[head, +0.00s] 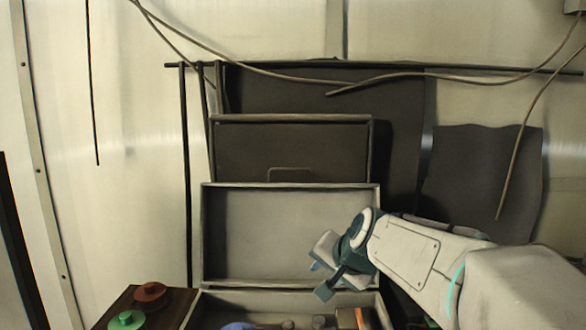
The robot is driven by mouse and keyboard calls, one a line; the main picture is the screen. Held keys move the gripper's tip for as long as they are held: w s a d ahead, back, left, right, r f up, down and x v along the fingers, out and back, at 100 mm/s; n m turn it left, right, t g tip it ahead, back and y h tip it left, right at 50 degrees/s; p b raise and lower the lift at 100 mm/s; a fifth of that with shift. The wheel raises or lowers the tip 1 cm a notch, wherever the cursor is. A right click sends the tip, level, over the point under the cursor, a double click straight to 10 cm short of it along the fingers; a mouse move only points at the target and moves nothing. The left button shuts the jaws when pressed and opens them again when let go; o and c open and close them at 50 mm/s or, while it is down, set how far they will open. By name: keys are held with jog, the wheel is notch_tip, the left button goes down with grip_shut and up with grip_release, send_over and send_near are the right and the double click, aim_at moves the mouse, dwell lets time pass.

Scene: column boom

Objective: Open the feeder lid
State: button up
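A tiered grey unit stands against the wall in the head view. Its upper tier has a dark panel (250,145) with a thin loop handle (290,169) at its lower edge. Below it is an upright, light-grey, rimmed panel (255,235). At the bottom is an open-topped box (215,297) with small items inside. I cannot tell for certain which part is the feeder lid. My gripper (319,279) is in front of the light panel's lower right, its fingers apart with nothing visible between them. I cannot tell whether it touches the panel. My arm hides the unit's lower right corner.
A dark wooden surface (120,304) at lower left bears a red-brown spool-like piece (150,292) and a green one (126,319). Loose cables (430,75) hang across the wall. A dark sheet (480,180) hangs at right.

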jog(key=w+a+r+m+t+y+p, duration=0.1)
jog(key=w+a+r+m+t+y, duration=0.2)
jog(key=w+r, duration=0.8)
jog(key=m+t+p, duration=0.1)
jog(key=m+t, duration=0.2)
jog(key=m, duration=0.3)
send_near(291, 170)
jog(key=shift+h, duration=0.3)
jog(key=p+x, duration=0.6)
jog(key=x, duration=0.4)
jog(key=shift+a+r+p, duration=0.15)
jog(key=shift+r+p, duration=0.05)
jog(key=shift+p, duration=0.1)
jog(key=shift+w+a+f, duration=0.15)
jog(key=shift+w+f, duration=0.05)
jog(key=shift+w, duration=0.1)
grip_shut()
